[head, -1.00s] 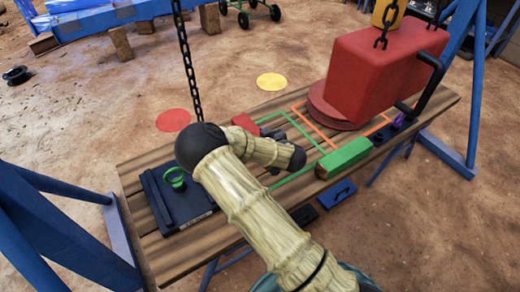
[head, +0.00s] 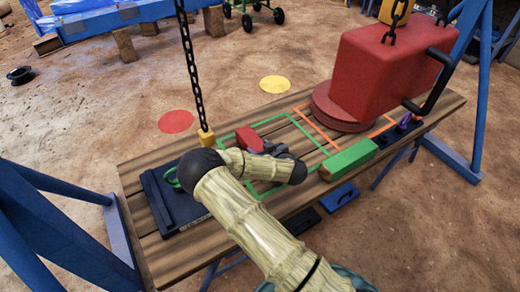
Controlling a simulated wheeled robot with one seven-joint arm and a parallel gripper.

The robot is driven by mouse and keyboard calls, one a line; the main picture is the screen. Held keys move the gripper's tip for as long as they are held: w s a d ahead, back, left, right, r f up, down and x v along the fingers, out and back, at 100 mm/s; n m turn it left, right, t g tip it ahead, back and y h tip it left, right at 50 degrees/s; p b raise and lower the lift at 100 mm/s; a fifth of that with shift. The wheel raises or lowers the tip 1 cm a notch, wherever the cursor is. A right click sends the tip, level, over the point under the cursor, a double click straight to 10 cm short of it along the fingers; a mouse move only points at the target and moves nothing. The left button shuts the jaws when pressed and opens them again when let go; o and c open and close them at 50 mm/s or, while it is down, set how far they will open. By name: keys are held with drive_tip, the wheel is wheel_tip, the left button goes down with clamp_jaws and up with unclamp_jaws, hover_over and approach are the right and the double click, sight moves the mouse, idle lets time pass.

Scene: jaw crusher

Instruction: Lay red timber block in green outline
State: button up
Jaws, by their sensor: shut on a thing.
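The red timber block (head: 247,138) is over the back-left part of the green outline (head: 307,133) on the plank table. It appears mostly inside the outline's lines. I cannot tell whether it touches the planks or hangs just above them. My gripper (head: 268,145) is shut on the block's right end, and its fingers are partly hidden behind my arm. My arm also covers part of the outline's left and front side.
A green block (head: 348,160) lies at the outline's front-right corner. An orange outline (head: 312,123), a red round plate (head: 340,110) and a big hanging red block (head: 390,77) are to the right. A dark tray (head: 172,205) and a chain's yellow end (head: 206,137) are left.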

drive_tip(key=o, duration=1.3)
drive_tip(key=shift+s+d+r, duration=0.15)
drive_tip(key=shift+s+r, duration=0.05)
drive_tip(key=p+v, duration=0.2)
drive_tip(key=v, duration=0.9)
drive_tip(key=shift+s+d+p, duration=0.15)
drive_tip(key=shift+s+p, duration=0.05)
drive_tip(key=shift+p, duration=0.15)
